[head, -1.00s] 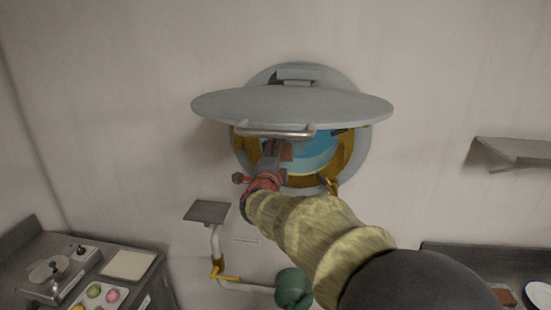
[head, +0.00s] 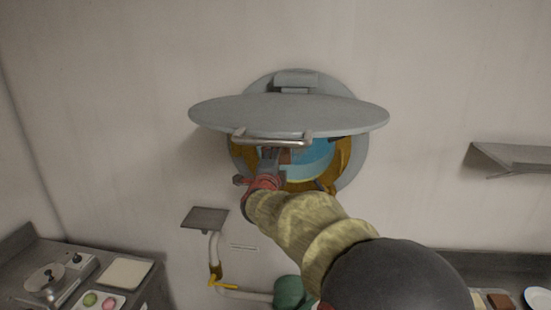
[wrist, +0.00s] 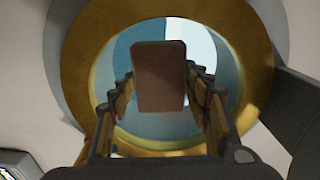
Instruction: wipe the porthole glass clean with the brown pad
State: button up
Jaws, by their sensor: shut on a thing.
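The porthole has a brass ring (wrist: 248,60) around blue-tinted glass (head: 314,160), with a grey round cover (head: 290,113) raised above it. In the wrist view the glass (wrist: 124,62) shows pale and bright at the upper right. My gripper (wrist: 160,92) is shut on the brown pad (wrist: 158,75), which stands upright between the fingers in front of the glass. In the head view my gripper (head: 268,160) is under the cover at the left part of the opening. I cannot tell whether the pad touches the glass.
The cover's handle bar (head: 272,139) hangs just above my gripper. A small wall shelf (head: 205,217) and a pipe (head: 214,248) are below left. A larger shelf (head: 515,158) is at the right. Counters with a tray (head: 103,300) and a plate (head: 540,297) stand low at both sides.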

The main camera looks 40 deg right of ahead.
aim_at(300, 152)
jog(key=shift+x, duration=0.9)
jog(key=shift+b, duration=0.3)
jog(key=shift+s+d+f+b, duration=0.1)
jog(key=shift+s+d+b, duration=0.6)
jog(key=shift+s+b, duration=0.2)
jog(key=shift+s+d+b, duration=1.8)
jog(key=shift+s+b, duration=0.15)
jog(key=shift+b, duration=0.25)
jog(key=s+d+b, duration=0.2)
jog(key=b, duration=0.1)
jog(key=shift+s, duration=0.1)
jog(key=shift+s+d+b, duration=0.25)
jog(key=shift+s+b, duration=0.15)
jog(key=shift+w+a+r+p, duration=0.25)
jog(key=shift+w+a+p, duration=0.25)
jog(key=shift+w+p, duration=0.15)
jog(key=shift+w+a+f+p, duration=0.15)
jog(key=shift+w+a+p, duration=0.65)
jog(key=shift+w+a, duration=0.05)
